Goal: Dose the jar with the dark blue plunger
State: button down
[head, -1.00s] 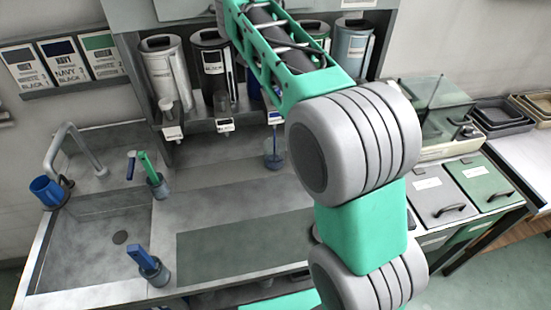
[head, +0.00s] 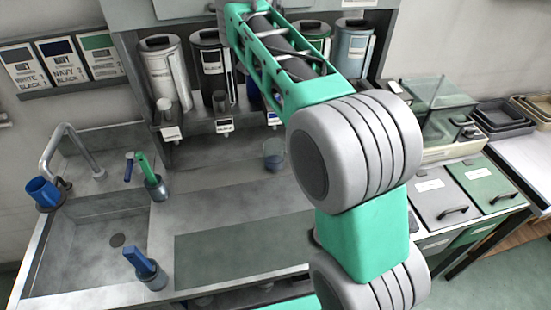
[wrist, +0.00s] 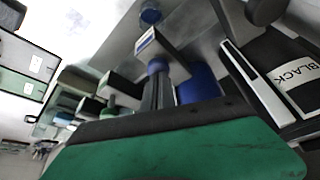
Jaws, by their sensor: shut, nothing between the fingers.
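The jar (head: 274,153) is a small clear cup with some blue in it, standing on the counter below the dark blue dispenser (head: 253,90). My arm hides much of that dispenser in the head view. In the wrist view the dispenser's blue body (wrist: 200,85) is beside my gripper (wrist: 158,80), and its white-labelled spout (wrist: 146,40) lies beyond. A blue round top, apparently the dark blue plunger (wrist: 158,66), shows at my fingertips; I cannot tell if they touch. My fingers are shut and empty. The jar (wrist: 150,15) shows blue at the top of the wrist view.
White (head: 166,75), black (head: 212,70) and grey (head: 353,48) dispensers stand in the same rack. The counter in front of the jar is clear.

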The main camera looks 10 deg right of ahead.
jog(key=shift+r+p, duration=1.8)
jog(key=shift+p, duration=0.05)
jog(key=shift+f, duration=0.15)
jog(key=shift+f+b, duration=1.8)
jog(key=shift+f, duration=0.25)
jog(key=shift+r, duration=0.1)
jog(key=shift+r+p, duration=2.05)
jog(key=shift+p, duration=0.15)
